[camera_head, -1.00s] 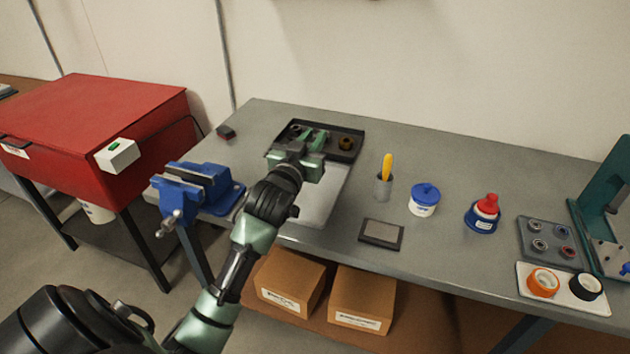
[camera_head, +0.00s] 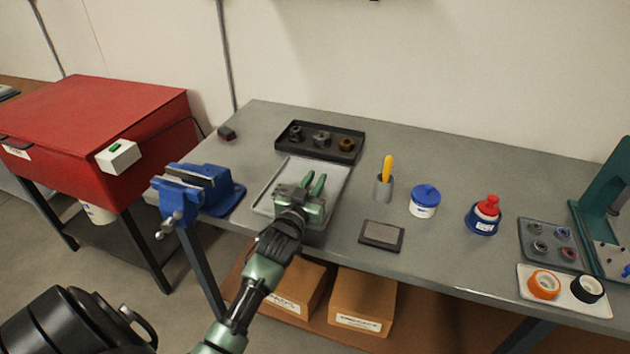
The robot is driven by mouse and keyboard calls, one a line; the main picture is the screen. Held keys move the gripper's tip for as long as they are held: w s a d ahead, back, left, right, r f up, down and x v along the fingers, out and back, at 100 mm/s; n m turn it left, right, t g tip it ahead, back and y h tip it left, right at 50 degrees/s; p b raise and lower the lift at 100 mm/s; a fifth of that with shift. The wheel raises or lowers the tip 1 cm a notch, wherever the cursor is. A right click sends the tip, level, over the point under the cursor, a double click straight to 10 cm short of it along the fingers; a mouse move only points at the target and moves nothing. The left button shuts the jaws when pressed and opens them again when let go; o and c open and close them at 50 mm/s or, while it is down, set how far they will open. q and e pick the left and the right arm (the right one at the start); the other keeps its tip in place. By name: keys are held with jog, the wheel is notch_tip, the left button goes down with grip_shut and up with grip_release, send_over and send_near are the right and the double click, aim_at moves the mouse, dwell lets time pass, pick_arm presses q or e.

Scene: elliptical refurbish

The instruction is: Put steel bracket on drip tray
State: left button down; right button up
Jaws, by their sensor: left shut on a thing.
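The light grey drip tray (camera_head: 336,171) lies flat on the bench, with its front part behind my arm. My left gripper (camera_head: 312,184) is over the tray's front right part. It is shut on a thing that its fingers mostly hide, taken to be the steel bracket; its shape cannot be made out. I cannot tell whether it touches the tray. A black parts tray (camera_head: 357,157) behind it holds a dark ring-like part (camera_head: 296,133), a grey part (camera_head: 321,138) and a brass part (camera_head: 346,145). My right gripper is not in view.
A blue vise (camera_head: 190,190) stands left of the drip tray. To the right are a cup with a yellow-handled tool (camera_head: 384,185), a dark flat block (camera_head: 381,235), a blue-lidded jar (camera_head: 424,201) and a red-capped bottle (camera_head: 484,214). The bench behind these is clear.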

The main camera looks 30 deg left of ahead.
pick_arm(q)
jog(key=shift+r, duration=0.1)
jog(key=c, duration=1.3)
grip_release()
jog(key=shift+f, duration=0.2)
jog(key=shift+c, duration=0.2)
jog(key=shift+o, duration=0.2)
jog(key=shift+s+r, duration=0.1)
jog(key=shift+r, duration=0.05)
jog(key=b+v, duration=0.1)
jog(key=v, duration=0.9)
jog(key=shift+s, duration=0.35)
jog(key=shift+s+d, duration=0.2)
jog(key=shift+s, duration=0.35)
